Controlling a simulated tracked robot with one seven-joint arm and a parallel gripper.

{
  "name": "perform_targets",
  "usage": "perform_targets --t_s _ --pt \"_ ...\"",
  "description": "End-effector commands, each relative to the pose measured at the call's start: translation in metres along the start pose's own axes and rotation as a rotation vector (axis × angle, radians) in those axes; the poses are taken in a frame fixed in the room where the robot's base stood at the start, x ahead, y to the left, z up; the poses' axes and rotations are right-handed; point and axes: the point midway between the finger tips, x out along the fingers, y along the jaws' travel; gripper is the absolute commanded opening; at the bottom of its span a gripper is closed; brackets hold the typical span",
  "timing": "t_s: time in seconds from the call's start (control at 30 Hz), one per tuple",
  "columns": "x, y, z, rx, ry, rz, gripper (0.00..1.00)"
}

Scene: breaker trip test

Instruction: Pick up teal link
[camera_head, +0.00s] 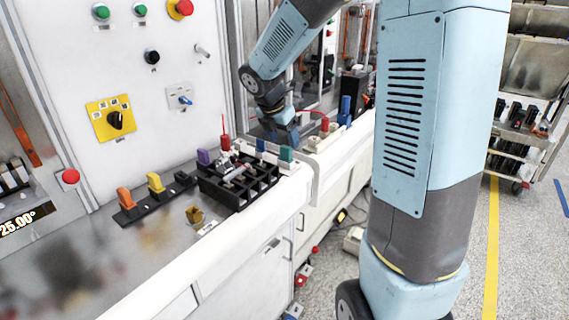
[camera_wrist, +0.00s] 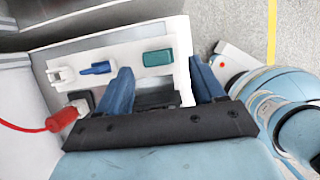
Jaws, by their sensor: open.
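The teal link (camera_wrist: 158,57) is a small teal block lying on a pale panel in the wrist view, near the panel's upper right. In the head view a teal piece (camera_head: 286,153) shows at the right end of the bench, beside the black organiser. My gripper (camera_wrist: 165,80) has two dark blue fingers spread apart with nothing held between them. In the wrist view the link shows between and just beyond the fingertips. In the head view my gripper (camera_head: 284,138) hangs just above the teal piece. I cannot tell the exact height gap.
A blue link (camera_wrist: 97,68) and a white clip (camera_wrist: 60,74) lie left of the teal link. A red plug with cable (camera_wrist: 62,119) is at lower left. The black organiser (camera_head: 238,185) holds several parts. Orange and yellow switches (camera_head: 155,183) stand on the bench further left.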

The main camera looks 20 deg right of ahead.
Motion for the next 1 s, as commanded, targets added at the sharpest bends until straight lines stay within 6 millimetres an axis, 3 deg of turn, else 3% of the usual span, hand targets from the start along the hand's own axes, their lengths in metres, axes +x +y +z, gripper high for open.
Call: perform_targets --t_s 0.43,0.7,1.0 --pt "0.048 0.004 0.001 0.0 0.002 -0.004 0.68" --pt "0.052 0.004 0.001 0.001 0.0 -0.001 0.68" --pt "0.052 0.004 0.001 0.001 0.0 -0.001 0.39"
